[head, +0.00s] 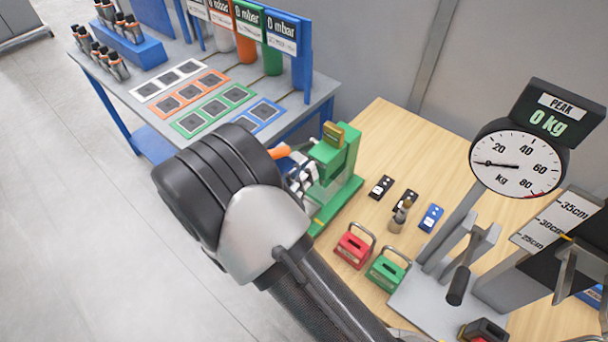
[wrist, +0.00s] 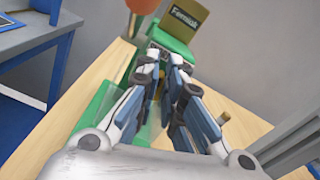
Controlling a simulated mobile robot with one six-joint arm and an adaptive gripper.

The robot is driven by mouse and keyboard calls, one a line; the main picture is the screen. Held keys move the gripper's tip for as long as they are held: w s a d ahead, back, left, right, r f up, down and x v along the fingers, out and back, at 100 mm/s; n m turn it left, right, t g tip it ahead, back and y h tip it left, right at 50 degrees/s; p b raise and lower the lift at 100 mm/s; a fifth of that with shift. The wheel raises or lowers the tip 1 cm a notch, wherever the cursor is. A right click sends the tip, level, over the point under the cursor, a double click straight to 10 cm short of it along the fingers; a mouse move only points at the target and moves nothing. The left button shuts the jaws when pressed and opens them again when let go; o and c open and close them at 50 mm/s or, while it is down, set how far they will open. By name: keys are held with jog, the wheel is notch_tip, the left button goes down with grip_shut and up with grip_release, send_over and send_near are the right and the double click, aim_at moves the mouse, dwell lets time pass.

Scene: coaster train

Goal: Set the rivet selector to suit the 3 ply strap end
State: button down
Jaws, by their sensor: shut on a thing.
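The green rivet press (head: 336,152) stands at the left edge of the wooden bench, with an orange-tipped handle (head: 280,151). In the wrist view the press (wrist: 172,38) is straight ahead, with a dark label plate (wrist: 186,20) on top. My gripper (head: 303,180) is at the front of the press; in the wrist view its fingers (wrist: 166,62) are close together against it. It is shut on a small part there that the fingers mostly hide; the selector and its setting cannot be read. Two black strap ends (head: 381,187) (head: 405,199) and a blue one (head: 431,218) lie right of the press; their plies cannot be told.
A small brass-topped tool (head: 399,218) stands by the strap ends. A red block (head: 353,250) and a green block (head: 387,270) with handles are nearer. A pull tester with a dial (head: 516,164) reading 0 kg stands right. A grey table (head: 115,82) with coloured mats is behind left.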

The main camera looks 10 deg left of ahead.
jog(key=m+b, duration=0.2)
jog(key=m, duration=0.1)
jog(key=m+b, duration=0.2)
jog(key=m, duration=0.1)
jog(key=d+m+b, duration=0.1)
jog(key=m+b, duration=0.1)
jog(key=m, duration=0.2)
jog(key=shift+s+f+b, duration=0.15)
jog(key=shift+s+b, duration=0.2)
jog(key=shift+b, duration=0.05)
jog(key=shift+m, duration=0.3)
jog(key=c, duration=1.7)
grip_release()
jog(key=shift+s, duration=0.1)
jog(key=v, duration=1.2)
